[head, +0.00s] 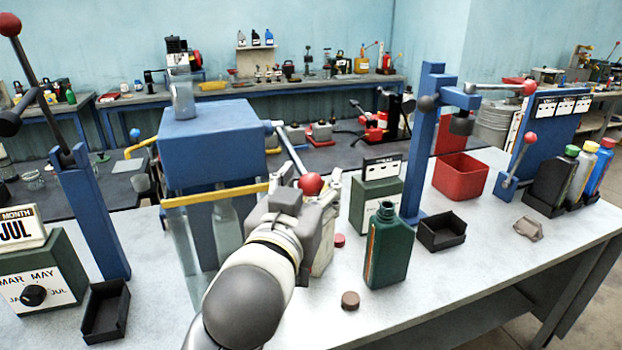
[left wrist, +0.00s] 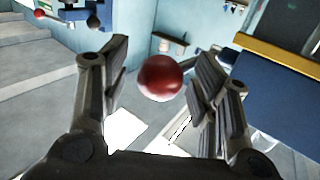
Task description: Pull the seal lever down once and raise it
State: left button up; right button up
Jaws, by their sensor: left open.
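A metal lever (head: 288,146) comes out of the right side of a blue machine (head: 212,140) and ends in a red ball knob (head: 310,184). The frames do not label it as the seal lever. My left gripper (head: 308,190) is open with its fingers on either side of this knob. In the left wrist view the red knob (left wrist: 160,78) sits between the spread fingers (left wrist: 160,85), nearer the right one, and is not gripped. The gripper hides part of the bench and a pale container behind it. My right gripper is not in view.
A green bottle (head: 388,247) without a cap stands right of my gripper, with a brown cap (head: 350,300) in front. A yellow bar (head: 215,195) crosses the machine's front. Other red-knobbed levers stand on a left blue post (head: 92,215) and a right blue post (head: 424,150).

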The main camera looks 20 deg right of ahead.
pick_arm(q)
jog(key=shift+w+d, duration=0.25)
jog(key=shift+w, duration=0.15)
